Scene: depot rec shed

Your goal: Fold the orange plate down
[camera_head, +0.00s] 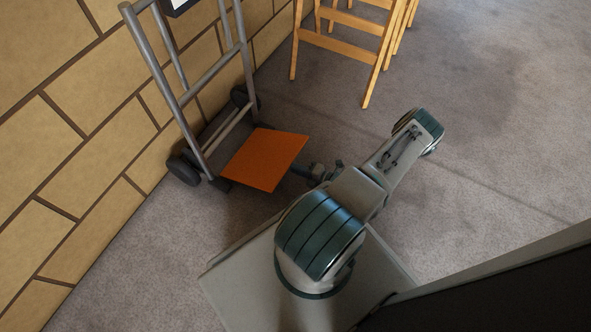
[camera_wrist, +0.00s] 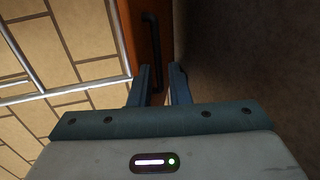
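The orange plate (camera_head: 265,158) sits at the foot of a grey hand truck (camera_head: 188,95) and sticks out from it, with its broad face towards the head camera. Its exact tilt is hard to tell. In the wrist view the plate (camera_wrist: 128,22) runs up from between and left of my fingertips, with a dark bar-like handle (camera_wrist: 153,45) on it. My gripper (camera_wrist: 161,78) is open, its two fingers apart near the handle's lower end. I cannot tell whether they touch it. In the head view my gripper is at the plate's right edge, its fingertips partly hidden.
A tan block wall (camera_head: 75,110) stands close behind the hand truck. Its dark wheels (camera_head: 184,170) rest near the wall. A wooden step-stool-like frame (camera_head: 340,47) stands at the top. Grey floor (camera_head: 490,120) is clear to the right. A dark panel (camera_head: 500,290) fills the lower right corner.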

